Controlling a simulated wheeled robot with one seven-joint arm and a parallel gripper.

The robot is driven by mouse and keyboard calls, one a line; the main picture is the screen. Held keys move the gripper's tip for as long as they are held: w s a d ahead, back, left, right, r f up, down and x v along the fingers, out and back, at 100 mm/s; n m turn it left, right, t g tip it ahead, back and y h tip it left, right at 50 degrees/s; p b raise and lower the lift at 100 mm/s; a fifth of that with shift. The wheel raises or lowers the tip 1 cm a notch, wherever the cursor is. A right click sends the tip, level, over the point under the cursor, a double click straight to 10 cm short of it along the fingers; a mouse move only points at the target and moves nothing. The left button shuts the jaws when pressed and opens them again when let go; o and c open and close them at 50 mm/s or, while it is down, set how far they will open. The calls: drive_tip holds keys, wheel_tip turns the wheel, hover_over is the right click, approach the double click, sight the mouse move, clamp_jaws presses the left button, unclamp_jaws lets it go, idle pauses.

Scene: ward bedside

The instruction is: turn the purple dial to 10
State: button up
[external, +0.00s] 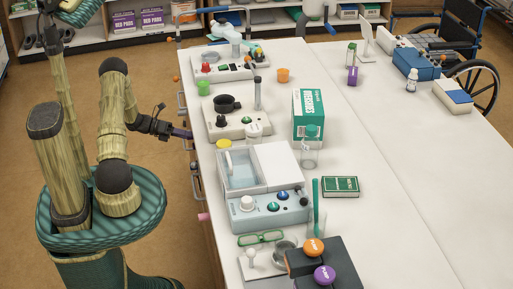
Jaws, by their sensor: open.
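No purple dial with a readable scale can be made out. A round purple knob-like top (324,275) with white lettering sits on a dark box at the bottom of the external view. A small dark purple piece (181,134) shows at the bench's left edge, right by my gripper (168,131). Whether it is a dial, and whether my gripper touches it, I cannot tell. My gripper is open, out beside the bench front at the end of my bent arm. No number or pointer is legible.
The white bench (380,230) carries a cream box with a dark knob (228,122), a blue-grey box with knobs (268,210), a green-and-white carton (308,118), a green book (341,187) and an orange-topped dark box (314,247). Drawer handles line its left side. A wheelchair (478,85) stands at the back right.

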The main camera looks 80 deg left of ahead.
drive_tip(key=shift+c, duration=0.2)
drive_tip(key=c, duration=0.9)
drive_tip(key=shift+c, duration=0.2)
drive_tip(key=m+y+b, duration=0.1)
drive_tip(key=m+b, duration=0.1)
drive_tip(key=b, duration=0.1)
drive_tip(key=m+y+b, duration=0.2)
drive_tip(key=m+b, duration=0.1)
drive_tip(key=m+y+b, duration=0.2)
drive_tip(key=m+b, duration=0.1)
drive_tip(key=shift+d+g, duration=0.3)
drive_tip(key=shift+d, duration=0.05)
